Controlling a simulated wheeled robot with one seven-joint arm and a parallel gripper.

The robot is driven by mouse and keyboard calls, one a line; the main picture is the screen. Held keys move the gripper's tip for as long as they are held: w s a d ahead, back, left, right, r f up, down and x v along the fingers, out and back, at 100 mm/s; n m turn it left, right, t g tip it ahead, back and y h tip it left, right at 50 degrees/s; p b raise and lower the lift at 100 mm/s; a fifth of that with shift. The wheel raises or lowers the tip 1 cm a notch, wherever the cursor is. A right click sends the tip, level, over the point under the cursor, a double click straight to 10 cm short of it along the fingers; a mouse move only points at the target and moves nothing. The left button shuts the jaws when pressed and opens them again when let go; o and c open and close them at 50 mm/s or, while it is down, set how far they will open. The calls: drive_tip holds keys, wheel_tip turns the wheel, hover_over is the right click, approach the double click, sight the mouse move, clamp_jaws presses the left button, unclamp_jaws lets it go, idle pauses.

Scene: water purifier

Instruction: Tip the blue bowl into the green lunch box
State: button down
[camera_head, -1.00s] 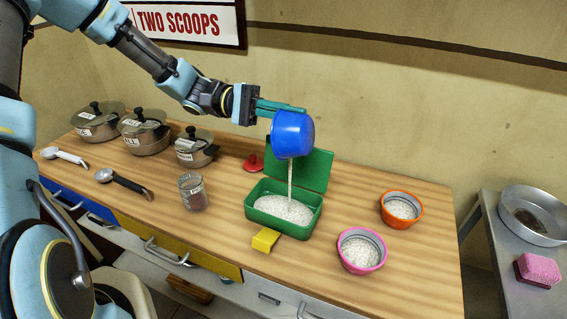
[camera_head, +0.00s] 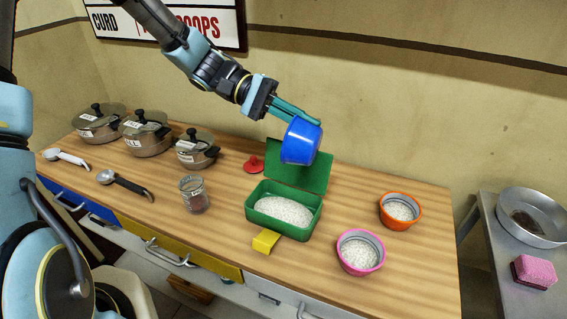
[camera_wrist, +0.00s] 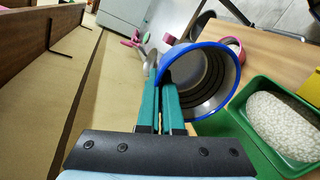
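The blue bowl (camera_head: 300,142) is held in the air above the open lid of the green lunch box (camera_head: 250,212). My gripper (camera_head: 311,119) is shut on the bowl's rim; in the wrist view its fingers (camera_wrist: 162,92) pinch the wall of the bowl (camera_wrist: 217,112). The bowl's grey ribbed inside looks empty in the wrist view. The lunch box holds a mound of white grains (camera_head: 284,211) and stands on the wooden counter. No stream of grains shows.
A pink bowl (camera_head: 345,262) and an orange bowl (camera_head: 388,219), both with white grains, stand right of the box. A yellow block (camera_head: 265,241) touches its front. A glass jar (camera_head: 194,195), red lid-like piece (camera_head: 253,165) and several pots (camera_head: 147,140) are to the left.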

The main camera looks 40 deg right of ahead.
drive_tip(key=shift+s+d+f+t+y, duration=0.1)
drive_tip(key=shift+s+d+t+y, duration=0.1)
drive_tip(key=shift+s+t+y, duration=0.15)
drive_tip(key=shift+s+d+f+t+y, duration=0.2)
drive_tip(key=shift+s+d+t+y, duration=0.25)
drive_tip(key=shift+s+t, duration=0.3)
drive_tip(key=shift+s+d+t+p, duration=0.3)
drive_tip(key=shift+s+p, duration=0.1)
drive_tip(key=shift+p, duration=0.3)
drive_tip(key=s+d+f+t+y+p, duration=0.5)
drive_tip(key=s+f+t+y+p, duration=0.2)
drive_tip(key=t, duration=0.4)
drive_tip(key=shift+s+d+f+n, duration=0.4)
drive_tip(key=shift+s+f, duration=0.45)
drive_tip(key=shift+f, duration=0.25)
